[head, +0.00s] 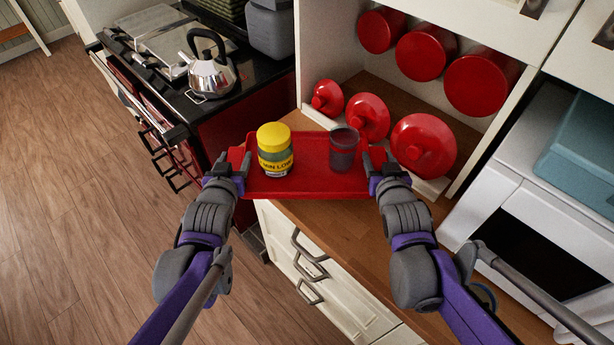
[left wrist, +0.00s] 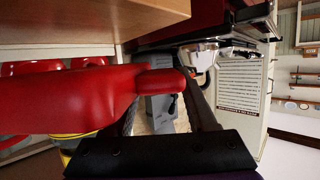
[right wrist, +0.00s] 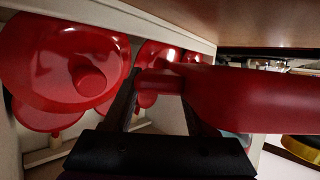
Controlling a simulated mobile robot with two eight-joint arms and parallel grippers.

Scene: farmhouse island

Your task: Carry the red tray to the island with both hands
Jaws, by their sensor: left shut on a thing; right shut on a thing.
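The red tray (head: 311,183) is at the wooden counter in the head view, with a yellow-lidded jar (head: 275,150) upright on its left part and a dark purple cup (head: 343,149) on its right part. My left gripper (head: 232,168) is shut on the tray's left end. My right gripper (head: 376,165) is shut on its right end. The tray also fills much of the left wrist view (left wrist: 60,100) and the right wrist view (right wrist: 260,98). It looks about level. I cannot tell whether its underside touches the counter.
Several red lids (head: 424,145) stand behind and right of the tray, close to my right gripper. A black stove top with a kettle (head: 211,77) is at the left. White drawers (head: 325,270) are below the counter (head: 330,217). Open wooden floor (head: 70,220) lies left.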

